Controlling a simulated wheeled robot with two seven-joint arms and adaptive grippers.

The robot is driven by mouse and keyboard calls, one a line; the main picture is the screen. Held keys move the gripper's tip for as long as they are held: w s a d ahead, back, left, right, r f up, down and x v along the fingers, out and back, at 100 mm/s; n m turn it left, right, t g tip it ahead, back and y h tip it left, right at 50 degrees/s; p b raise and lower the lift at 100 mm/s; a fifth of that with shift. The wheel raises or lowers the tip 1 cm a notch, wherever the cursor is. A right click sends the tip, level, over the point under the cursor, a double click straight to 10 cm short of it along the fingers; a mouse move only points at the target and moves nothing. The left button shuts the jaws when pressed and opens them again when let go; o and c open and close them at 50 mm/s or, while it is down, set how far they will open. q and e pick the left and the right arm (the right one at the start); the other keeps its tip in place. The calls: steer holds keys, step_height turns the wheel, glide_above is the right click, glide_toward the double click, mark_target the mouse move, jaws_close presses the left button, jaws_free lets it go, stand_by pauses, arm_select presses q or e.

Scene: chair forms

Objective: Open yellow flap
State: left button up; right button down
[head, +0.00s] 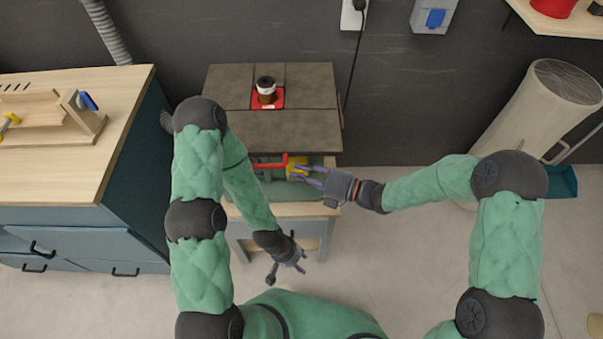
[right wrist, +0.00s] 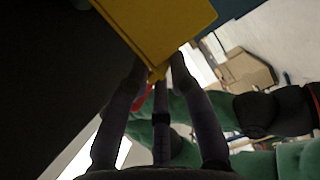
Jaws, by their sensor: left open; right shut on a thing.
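The yellow flap (head: 297,164) shows as a small yellow piece at the front edge of the small bench, below its grey top, next to a red bar (head: 270,163). In the right wrist view the yellow flap (right wrist: 163,27) is a large flat yellow piece at the top, between and above the fingers. My right gripper (head: 303,174) is shut on the flap; its fingertips (right wrist: 158,68) meet the flap's lower corner. My left gripper (head: 288,268) is open and empty, lower down in front of the bench. The flap's hinge is hidden.
A cup (head: 266,85) stands on a red mat (head: 268,101) on the grey top (head: 275,132). A wooden workbench (head: 80,165) with drawers stands at the left. A pale cylinder (head: 540,105) leans at the right. The floor (head: 400,240) between my arms is clear.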

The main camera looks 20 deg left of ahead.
steer(key=c, duration=1.2)
jaws_free()
steer(key=shift+w, duration=0.15)
steer(key=shift+c, duration=0.2)
steer(key=s+d, duration=0.1)
steer(key=d, duration=1.1)
steer(key=shift+s+r, duration=0.2)
